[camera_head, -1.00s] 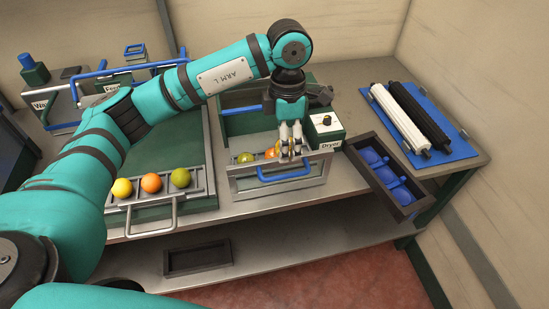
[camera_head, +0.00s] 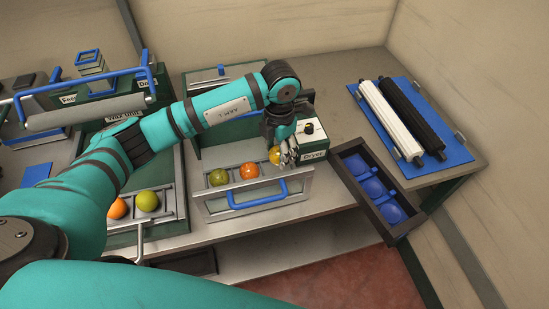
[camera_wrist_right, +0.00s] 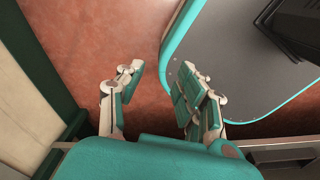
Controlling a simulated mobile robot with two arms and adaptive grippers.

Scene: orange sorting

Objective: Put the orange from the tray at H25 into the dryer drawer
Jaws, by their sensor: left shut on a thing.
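My left gripper (camera_head: 287,156) is shut on a yellow-orange orange (camera_head: 275,156) at the right end of the open dryer drawer (camera_head: 257,205). The fingers partly cover the fruit. I cannot tell whether it touches the drawer's bottom. A green orange (camera_head: 219,177) and a deep orange one (camera_head: 249,171) lie in the drawer to its left. A dark tray (camera_head: 345,154) with blue cups (camera_head: 374,188) stands right of the dryer, and no fruit shows in it. My right gripper (camera_wrist_right: 160,95) is open and empty above the reddish floor in the right wrist view.
The dryer box (camera_head: 314,146) stands right beside the left gripper. A blue mat (camera_head: 450,152) with a white and a black roller lies at the back right. An orange fruit (camera_head: 117,207) and a green one (camera_head: 147,200) lie in the left drawer, partly behind my arm.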

